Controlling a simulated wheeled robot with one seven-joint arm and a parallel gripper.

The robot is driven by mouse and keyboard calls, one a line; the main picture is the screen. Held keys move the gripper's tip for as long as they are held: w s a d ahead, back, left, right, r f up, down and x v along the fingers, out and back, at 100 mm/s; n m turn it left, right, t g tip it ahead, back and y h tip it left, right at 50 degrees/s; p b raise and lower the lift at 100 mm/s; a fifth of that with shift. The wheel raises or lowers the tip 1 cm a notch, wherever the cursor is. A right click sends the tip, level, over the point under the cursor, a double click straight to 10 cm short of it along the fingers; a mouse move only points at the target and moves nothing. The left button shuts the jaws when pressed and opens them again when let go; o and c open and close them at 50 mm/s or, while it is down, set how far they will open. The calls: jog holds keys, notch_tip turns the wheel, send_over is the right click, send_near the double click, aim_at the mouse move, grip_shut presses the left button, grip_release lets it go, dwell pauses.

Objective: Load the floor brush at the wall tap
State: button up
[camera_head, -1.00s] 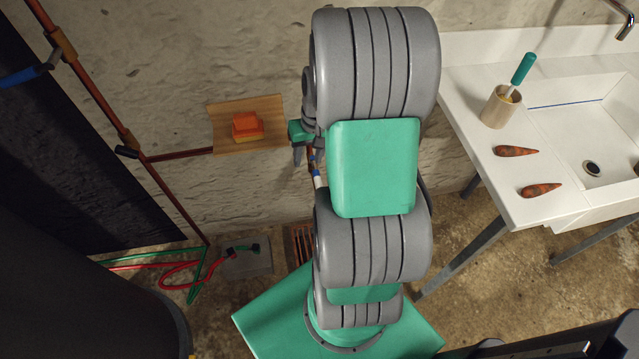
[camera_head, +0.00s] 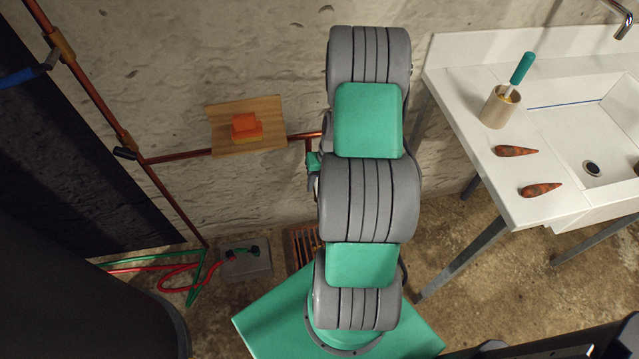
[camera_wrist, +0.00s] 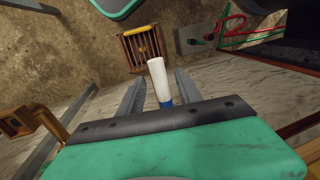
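My gripper (camera_wrist: 162,76) points down towards the floor in the wrist view. Its two grey fingers stand apart, one on each side of a white tube with a blue band (camera_wrist: 157,75). Slim gaps seem to show between tube and fingers, and the tube's upper end is hidden behind my gripper's body. In the head view, my arm covers most of the gripper; a green part of it shows beside the arm. A copper wall pipe (camera_head: 180,155) runs right, with a short drop just above the gripper. I cannot make out a tap handle or a floor brush.
A wooden wall shelf (camera_head: 270,109) holds an orange block (camera_head: 245,126). On the floor are a drain grate (camera_wrist: 137,62) and a grey slab (camera_head: 255,265) with red and green hoses. A white sink counter (camera_head: 520,205) stands right.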

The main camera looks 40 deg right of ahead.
grip_shut()
dwell(1.2)
